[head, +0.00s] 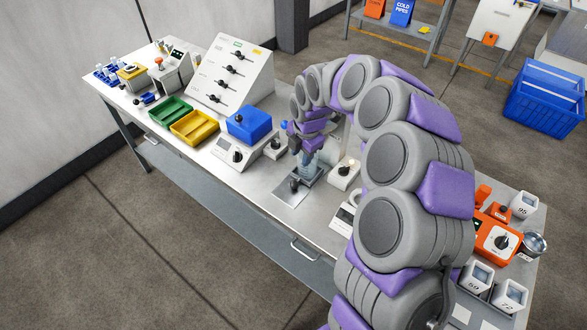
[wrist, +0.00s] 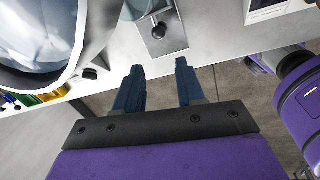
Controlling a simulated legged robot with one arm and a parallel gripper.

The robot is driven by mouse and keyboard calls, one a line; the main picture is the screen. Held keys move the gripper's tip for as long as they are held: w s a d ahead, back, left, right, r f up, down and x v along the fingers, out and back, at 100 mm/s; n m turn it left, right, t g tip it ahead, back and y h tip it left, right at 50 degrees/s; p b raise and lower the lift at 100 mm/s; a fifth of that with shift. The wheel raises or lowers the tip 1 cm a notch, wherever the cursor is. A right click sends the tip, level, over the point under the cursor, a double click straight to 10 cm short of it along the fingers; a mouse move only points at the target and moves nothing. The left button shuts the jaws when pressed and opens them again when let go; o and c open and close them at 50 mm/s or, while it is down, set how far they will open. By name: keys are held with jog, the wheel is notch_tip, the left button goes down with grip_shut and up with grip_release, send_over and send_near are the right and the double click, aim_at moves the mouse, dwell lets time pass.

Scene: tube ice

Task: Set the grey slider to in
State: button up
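The grey slider is a flat grey plate (head: 297,190) with a dark round knob (head: 295,184) on the bench, below my gripper in the head view. In the wrist view, the plate (wrist: 172,40) and its knob (wrist: 158,31) show at top centre, beyond my fingertips. My gripper (wrist: 159,66) is open, with two dark blue fingers apart and nothing between them. It also shows in the head view (head: 305,165), pointing down close over the plate. The fingers appear apart from the knob. I cannot read any marking for "in", and part of the plate is hidden in the head view.
A device with a blue block (head: 248,124) and a small knobbed unit (head: 275,147) stand left of the gripper. A white unit (head: 344,173) stands close right. In the wrist view, a large pale rounded thing (wrist: 35,40) fills the upper left. The bench front edge is near.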

jog(key=shift+w+a+h, duration=0.1)
jog(key=shift+a+h, duration=0.4)
jog(key=shift+c, duration=0.7)
jog(key=a+h, duration=0.1)
jog(key=a, duration=0.1)
jog(key=s+a+f+t+h, duration=0.1)
jog(key=a+h, duration=0.1)
jog(key=a, duration=0.1)
jog(key=a+f+h, duration=0.1)
jog(key=a, duration=0.2)
jog(key=shift+s+f+h, duration=0.15)
jog(key=shift+s+h, duration=0.15)
grip_shut()
jog(key=s+a+f+t+h, duration=0.35)
jog(key=s+a+f, duration=0.25)
jog(key=f, duration=0.2)
jog(key=b, duration=0.3)
send_near(290, 187)
jog(key=f, duration=0.2)
jog(key=d+f, duration=0.1)
jog(key=shift+w+f+t, duration=0.15)
jog(key=shift+f+t, duration=0.1)
jog(key=shift+f, duration=0.15)
jog(key=shift+w+d+f+b, duration=0.2)
jog(key=shift+w+d+b, duration=0.15)
jog(key=shift+w+d, duration=1)
jog(key=shift+d, duration=0.15)
